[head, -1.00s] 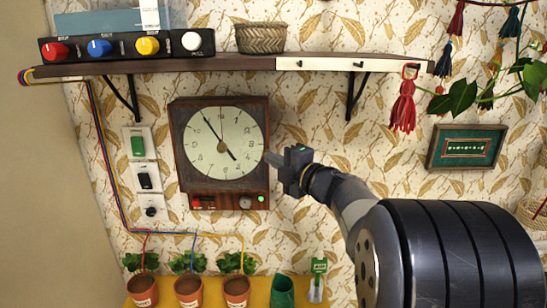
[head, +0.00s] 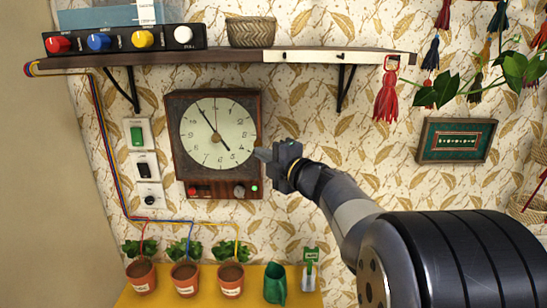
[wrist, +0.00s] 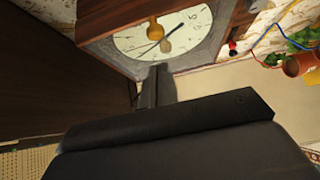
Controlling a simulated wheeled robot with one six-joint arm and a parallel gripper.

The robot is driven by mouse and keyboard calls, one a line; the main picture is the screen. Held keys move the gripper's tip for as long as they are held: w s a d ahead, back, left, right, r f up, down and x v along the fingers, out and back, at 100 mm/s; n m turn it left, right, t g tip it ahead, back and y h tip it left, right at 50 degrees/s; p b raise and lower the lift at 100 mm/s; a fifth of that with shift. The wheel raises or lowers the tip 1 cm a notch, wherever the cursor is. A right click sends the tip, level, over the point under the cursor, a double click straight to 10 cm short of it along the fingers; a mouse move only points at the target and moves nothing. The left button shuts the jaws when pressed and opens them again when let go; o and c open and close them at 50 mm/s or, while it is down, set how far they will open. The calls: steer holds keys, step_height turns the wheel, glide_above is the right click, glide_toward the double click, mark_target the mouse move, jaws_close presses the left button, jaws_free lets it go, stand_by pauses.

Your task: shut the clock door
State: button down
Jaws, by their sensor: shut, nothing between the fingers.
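The clock (head: 183,170) hangs on the wall below the shelf, a square dark wooden case with a cream dial (head: 218,133). Its bottom strip carries a red button, a knob and a lit green light. I see no door standing clearly away from the case in the head view; I cannot tell the door's exact angle. My gripper (head: 263,154) is shut and empty, its tips overlapping the case's right edge in the picture. In the wrist view its dark fingers (wrist: 155,86) point at the dial (wrist: 165,35); contact is unclear.
The shelf (head: 230,58) above holds a box of coloured knobs (head: 120,42) and a basket (head: 250,31). Wall switches (head: 145,166) are left of the clock. Potted plants (head: 185,275) stand below on a yellow surface. A green frame (head: 455,141) hangs right.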

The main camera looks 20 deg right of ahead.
steer(key=d+b, duration=0.1)
steer(key=d, duration=0.8)
steer(key=shift+s+d+f+b, duration=0.15)
steer(key=shift+d+b, duration=0.25)
